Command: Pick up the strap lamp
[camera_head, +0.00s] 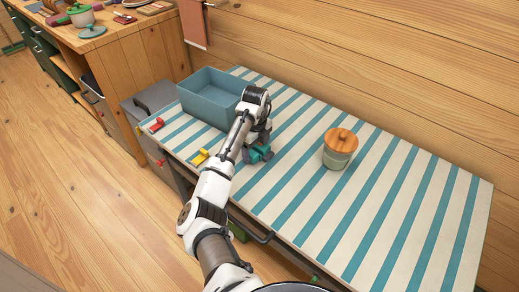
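A small teal and purple object (258,154), which looks like the strap lamp, lies on the striped tabletop (300,190) near its front edge. My arm reaches up from the bottom of the picture and bends down over this spot. My gripper (257,143) points down right at the object, close above or around it. The fingertips are too small and too covered to show whether they touch it or how wide they are.
A blue open bin (190,97) stands behind and left of my gripper. A yellow item (200,158) and a red item (156,125) lie near the front edge. The tabletop's right side is clear.

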